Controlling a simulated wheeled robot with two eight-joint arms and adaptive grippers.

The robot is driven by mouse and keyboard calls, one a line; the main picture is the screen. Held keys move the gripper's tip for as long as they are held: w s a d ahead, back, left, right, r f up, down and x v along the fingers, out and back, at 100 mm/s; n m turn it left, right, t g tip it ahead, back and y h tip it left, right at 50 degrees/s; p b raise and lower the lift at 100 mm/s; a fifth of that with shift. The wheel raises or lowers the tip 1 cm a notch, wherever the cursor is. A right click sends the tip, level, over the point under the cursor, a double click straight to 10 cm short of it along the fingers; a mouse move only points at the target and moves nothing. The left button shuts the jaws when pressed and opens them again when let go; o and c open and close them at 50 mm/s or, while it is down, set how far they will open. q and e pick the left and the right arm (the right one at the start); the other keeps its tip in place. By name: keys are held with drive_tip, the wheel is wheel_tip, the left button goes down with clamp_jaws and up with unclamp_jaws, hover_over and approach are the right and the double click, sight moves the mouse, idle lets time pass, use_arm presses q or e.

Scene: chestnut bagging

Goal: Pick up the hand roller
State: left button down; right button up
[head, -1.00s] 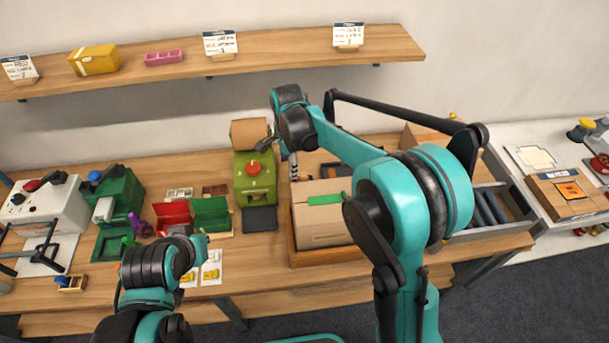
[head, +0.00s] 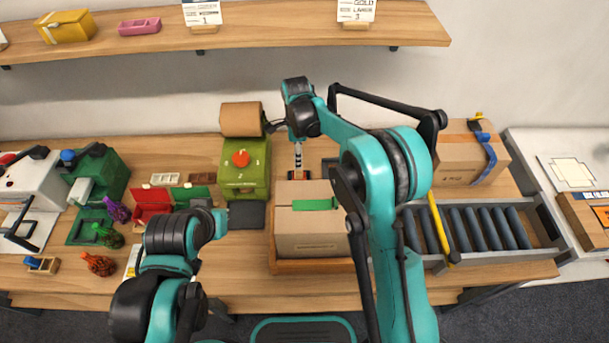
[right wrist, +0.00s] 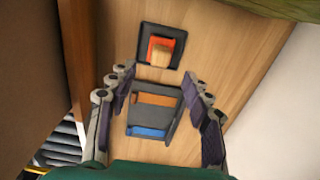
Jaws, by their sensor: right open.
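I cannot make out the hand roller for certain. In the right wrist view a dark grey, angular thing (right wrist: 172,112) with an orange-brown strip and a blue strip lies on the wooden table, between and beyond my fingers. My right gripper (right wrist: 158,106) is open and empty, its two padded fingers spread on either side of that thing in the picture; I see no contact.
A black pad with an orange top and wooden block (right wrist: 162,48) lies farther along. A cardboard box (head: 305,240) stands in a wooden tray, with a green machine (head: 245,178) to its left and a roller conveyor (head: 485,228) to its right. A taped carton (head: 458,160) stands behind.

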sight(299, 175)
drive_tip(key=shift+w+d+f, duration=0.1)
drive_tip(key=shift+d+f, duration=0.05)
drive_tip(key=shift+f, duration=0.45)
drive_tip(key=shift+a+f+b, duration=0.2)
drive_tip(key=shift+f+b, duration=0.2)
drive_tip(key=shift+f, duration=0.65)
wheel_tip(299, 175, down, 4)
drive_tip(key=shift+d+r+b, duration=0.1)
drive_tip(key=shift+b, duration=0.6)
drive_tip(key=shift+f, duration=0.45)
drive_tip(key=shift+r, duration=0.1)
clamp_jaws()
